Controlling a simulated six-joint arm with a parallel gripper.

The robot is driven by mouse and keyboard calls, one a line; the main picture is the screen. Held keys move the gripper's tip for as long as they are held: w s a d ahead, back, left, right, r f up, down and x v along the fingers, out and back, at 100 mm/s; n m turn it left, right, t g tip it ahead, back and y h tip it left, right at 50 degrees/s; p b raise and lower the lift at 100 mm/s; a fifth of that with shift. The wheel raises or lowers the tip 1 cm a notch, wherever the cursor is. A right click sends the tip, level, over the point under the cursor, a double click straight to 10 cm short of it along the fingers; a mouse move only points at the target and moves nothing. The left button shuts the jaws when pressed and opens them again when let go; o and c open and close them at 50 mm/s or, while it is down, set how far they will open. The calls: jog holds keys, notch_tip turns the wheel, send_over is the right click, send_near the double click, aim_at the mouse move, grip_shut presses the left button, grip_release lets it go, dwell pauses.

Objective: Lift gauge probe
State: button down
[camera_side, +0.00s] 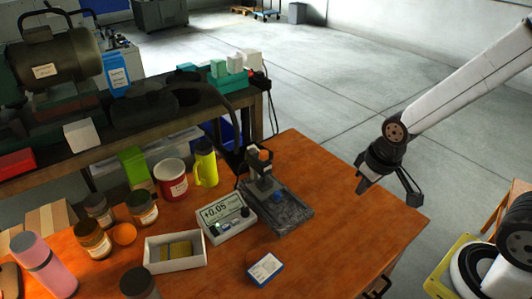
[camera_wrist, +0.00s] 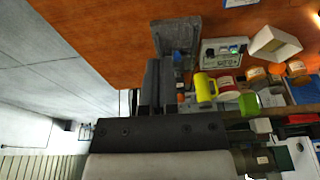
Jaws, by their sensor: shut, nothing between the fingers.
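The gauge stand (camera_side: 262,178) stands upright on a dark stone base (camera_side: 296,216) on the orange-brown table, with a small blue part (camera_side: 278,197) on the base. A grey readout box (camera_side: 222,222) beside it shows +0.05. I cannot clearly pick out the probe itself. My gripper (camera_side: 363,186) is shut and empty, above the table's right part, apart from the stand. In the wrist view my gripper fingers (camera_wrist: 158,64) partly cover the stand; the stone base (camera_wrist: 176,34) and readout box (camera_wrist: 224,50) show beyond them.
Left of the gauge are a yellow bottle (camera_side: 205,164), a red mug (camera_side: 171,180), a white tray (camera_side: 150,252) and several jars. A blue-edged box (camera_side: 265,268) lies near the front. A machine bench (camera_side: 200,110) stands behind. The table's right part is clear.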

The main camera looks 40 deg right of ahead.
jog(key=c, duration=0.6)
grip_release()
jog(key=shift+w, duration=0.2)
jog(key=shift+o, duration=1.4)
jog(key=shift+w+a, duration=0.15)
jog(key=shift+w, duration=0.2)
jog(key=m+t, duration=0.2)
jog(key=t, duration=0.5)
send_near(265, 158)
jog(key=w+f+t+h, duration=0.1)
jog(key=w+a+f+m+t+h, duration=0.1)
jog(key=f+t+h, duration=0.1)
jog(key=w+a+f+m+t+h, duration=0.1)
jog(key=w+h, duration=0.1)
jog(key=shift+a+f+t, duration=0.1)
jog(key=shift+f+t, duration=0.2)
jog(key=shift+t, duration=0.1)
jog(key=shift+f+m+t+h, duration=0.5)
jog(key=shift+f+h, duration=0.1)
jog(key=shift+h, duration=0.3)
jog(key=shift+s+f+t+h, duration=0.3)
jog(key=shift+f+h, duration=0.1)
jog(key=shift+h, duration=0.3)
